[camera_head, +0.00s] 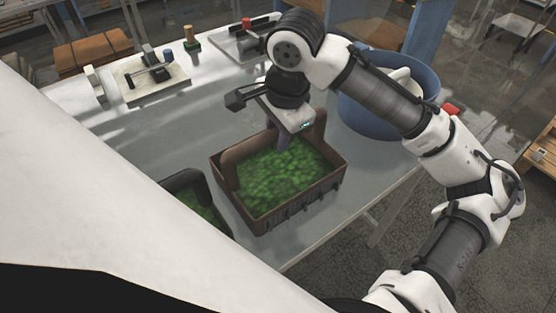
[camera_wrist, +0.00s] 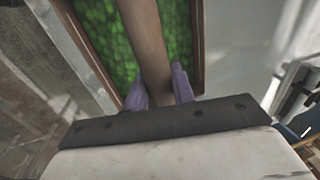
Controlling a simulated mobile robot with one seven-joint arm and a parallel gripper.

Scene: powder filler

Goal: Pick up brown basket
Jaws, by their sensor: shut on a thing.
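A brown basket (camera_head: 297,205) filled with green material stands on the grey table. In the head view my gripper (camera_head: 283,143) reaches down to the far side of the basket. In the wrist view the basket (camera_wrist: 196,50) shows its rim and green contents, with a brown bar like a handle (camera_wrist: 146,40) running across it. My gripper (camera_wrist: 160,92) has its purple fingers on both sides of this bar, shut on it. The fingertips are partly hidden by the bar and the gripper body. I cannot tell whether the basket is lifted off the table.
A large blue bucket (camera_head: 383,112) is at the right behind my arm. Small devices (camera_head: 155,75) and brown boxes (camera_head: 92,53) are at the back.

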